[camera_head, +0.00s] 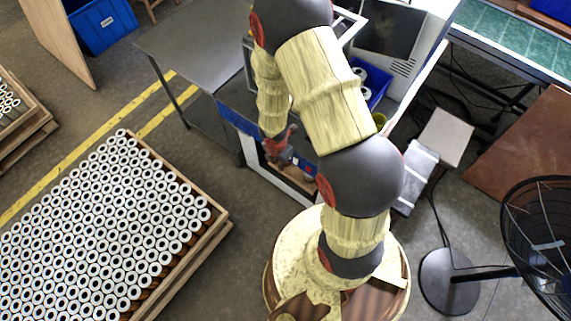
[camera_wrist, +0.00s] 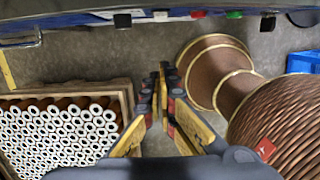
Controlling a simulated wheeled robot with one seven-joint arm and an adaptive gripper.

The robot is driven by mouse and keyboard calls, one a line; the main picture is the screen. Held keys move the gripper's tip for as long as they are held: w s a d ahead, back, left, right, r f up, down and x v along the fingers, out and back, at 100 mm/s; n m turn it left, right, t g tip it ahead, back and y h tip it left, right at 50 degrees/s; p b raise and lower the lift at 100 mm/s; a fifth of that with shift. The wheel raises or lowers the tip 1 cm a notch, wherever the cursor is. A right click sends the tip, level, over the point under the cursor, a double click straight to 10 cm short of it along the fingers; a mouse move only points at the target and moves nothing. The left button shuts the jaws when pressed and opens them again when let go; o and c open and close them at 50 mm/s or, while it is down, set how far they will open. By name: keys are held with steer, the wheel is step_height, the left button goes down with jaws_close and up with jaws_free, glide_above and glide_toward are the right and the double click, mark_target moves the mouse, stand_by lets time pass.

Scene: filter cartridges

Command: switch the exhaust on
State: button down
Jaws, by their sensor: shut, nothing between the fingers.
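My gripper (camera_wrist: 163,72) is shut and empty in the wrist view. Its fingertips point up the picture, below the front edge of a machine (camera_wrist: 70,27). Along that edge sit small controls: a black one (camera_wrist: 122,20), a white one (camera_wrist: 160,15), a red one (camera_wrist: 197,14), a green one (camera_wrist: 233,14) and a dark knob (camera_wrist: 268,22). I cannot tell which one is the exhaust switch, or its state. The fingertips appear apart from the controls. In the head view my gripper (camera_head: 286,150) is at the front of the machine (camera_head: 240,118), partly hidden by my arm.
A wooden crate (camera_head: 222,222) full of white-ended cartridges stands on the floor at left. A grey table (camera_head: 190,45) adjoins the machine. A blue bin (camera_head: 376,85) holds cartridges inside it. A black fan (camera_head: 540,245) stands at right. Floor between crate and machine is clear.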

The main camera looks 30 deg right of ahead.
mark_target(295, 161)
steer(key=w+d+f+b, duration=0.1)
steer(key=d+f+b, duration=0.2)
steer(key=f, duration=0.6)
steer(key=shift+w+d+f+b, duration=0.3)
steer(key=shift+w+d+b, duration=0.1)
steer(key=shift+d, duration=0.5)
steer(key=shift+w+d+f, duration=0.1)
steer(key=shift+d+f, duration=0.2)
steer(key=shift+r, duration=0.1)
steer(key=shift+r+p, duration=0.7)
steer(key=shift+p, duration=0.05)
